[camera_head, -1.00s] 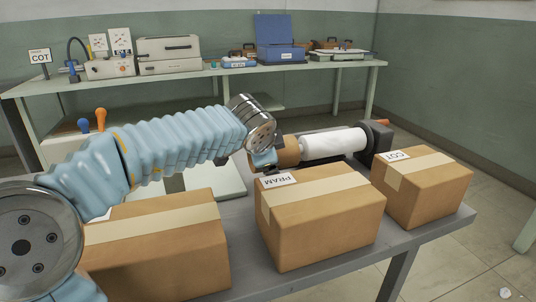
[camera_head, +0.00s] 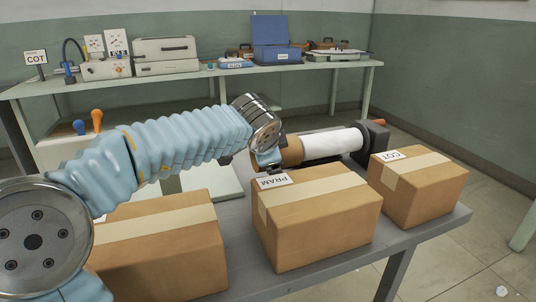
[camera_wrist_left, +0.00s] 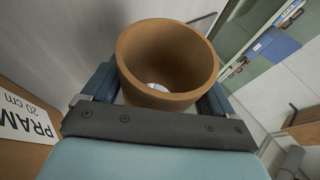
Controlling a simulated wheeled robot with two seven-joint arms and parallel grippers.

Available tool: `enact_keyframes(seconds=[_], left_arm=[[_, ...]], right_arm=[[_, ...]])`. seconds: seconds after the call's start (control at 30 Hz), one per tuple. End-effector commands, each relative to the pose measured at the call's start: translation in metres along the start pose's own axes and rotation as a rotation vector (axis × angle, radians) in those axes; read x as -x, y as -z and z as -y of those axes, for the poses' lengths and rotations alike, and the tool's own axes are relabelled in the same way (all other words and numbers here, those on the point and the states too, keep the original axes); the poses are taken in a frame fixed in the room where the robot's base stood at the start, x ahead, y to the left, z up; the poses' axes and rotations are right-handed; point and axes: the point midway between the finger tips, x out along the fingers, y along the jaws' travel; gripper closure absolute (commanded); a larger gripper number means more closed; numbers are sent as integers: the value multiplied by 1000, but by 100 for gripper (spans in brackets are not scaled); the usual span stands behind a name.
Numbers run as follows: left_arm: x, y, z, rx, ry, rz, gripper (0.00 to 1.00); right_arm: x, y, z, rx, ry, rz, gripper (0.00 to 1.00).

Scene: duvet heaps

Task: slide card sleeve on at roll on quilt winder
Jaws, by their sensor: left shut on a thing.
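My left gripper (camera_head: 270,157) is shut on the brown card sleeve (camera_head: 292,151), a short open tube. It holds the sleeve at the left end of the white roll (camera_head: 335,143), roughly in line with it. The roll lies on the dark quilt winder (camera_head: 377,138) at the back of the near table. In the left wrist view the sleeve (camera_wrist_left: 168,62) sits between the jaws, its open end facing the camera, with a bit of white roll (camera_wrist_left: 158,87) inside. How far the sleeve is over the roll cannot be told. My right gripper is not in view.
Cardboard boxes stand on the grey table: one labelled PRAM (camera_head: 315,215), one labelled COT (camera_head: 418,185), and another (camera_head: 160,248) under my left arm. A back bench (camera_head: 210,80) carries machines and a blue case (camera_head: 277,40).

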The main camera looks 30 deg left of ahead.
Motion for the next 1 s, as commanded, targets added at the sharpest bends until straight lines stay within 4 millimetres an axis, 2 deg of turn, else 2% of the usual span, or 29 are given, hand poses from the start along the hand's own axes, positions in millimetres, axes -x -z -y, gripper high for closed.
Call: enact_keyframes(seconds=[1.0], left_arm=[[-10, 24, 0, 0, 0, 0, 43]], right_arm=[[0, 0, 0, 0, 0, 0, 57]])
